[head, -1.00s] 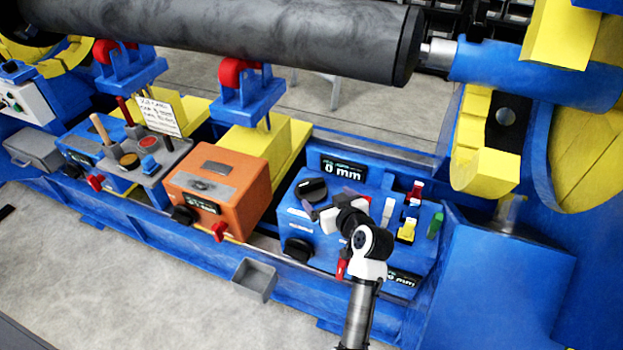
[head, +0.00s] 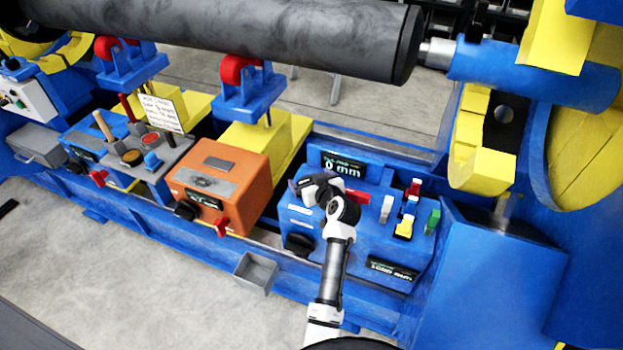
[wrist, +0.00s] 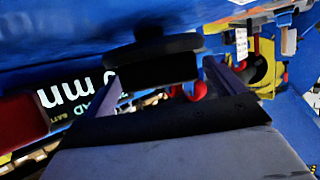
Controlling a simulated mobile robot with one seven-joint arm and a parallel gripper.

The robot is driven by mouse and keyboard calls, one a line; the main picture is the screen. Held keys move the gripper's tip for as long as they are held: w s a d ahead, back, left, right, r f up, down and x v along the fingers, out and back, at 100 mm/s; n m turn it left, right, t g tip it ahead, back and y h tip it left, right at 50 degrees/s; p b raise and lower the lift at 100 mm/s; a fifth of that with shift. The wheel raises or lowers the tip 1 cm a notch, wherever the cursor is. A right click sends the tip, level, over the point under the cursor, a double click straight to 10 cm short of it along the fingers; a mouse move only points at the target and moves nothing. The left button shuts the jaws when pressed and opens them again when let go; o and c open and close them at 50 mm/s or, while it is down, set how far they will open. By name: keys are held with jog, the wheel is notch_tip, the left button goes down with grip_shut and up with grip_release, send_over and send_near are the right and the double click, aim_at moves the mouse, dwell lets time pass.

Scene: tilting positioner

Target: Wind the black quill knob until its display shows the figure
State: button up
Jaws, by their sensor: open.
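The blue control box (head: 362,232) has a top display (head: 343,166) that appears to read 0 mm. In the wrist view, a black knob (wrist: 155,62) with a wide round flange stands between my two pale purple fingers. My gripper (head: 298,186) is open at the upper left of the box in the head view and mostly hides that knob there. The wrist view shows the fingers on either side of the knob; I cannot tell whether they touch it. A display (wrist: 80,98) beside it shows mm, its figure partly hidden. I cannot read which knob is labelled quill.
A second black knob (head: 298,243) sits low on the box's front. White, red, yellow and green switches (head: 410,210) stand to the right, above a lower display (head: 392,269). An orange box (head: 220,180) stands to the left. A large dark cylinder (head: 230,35) lies above.

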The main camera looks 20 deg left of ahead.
jog(key=shift+c, duration=0.4)
jog(key=c, duration=0.9)
jog(key=shift+m+h+p, duration=0.3)
jog(key=shift+p, duration=0.1)
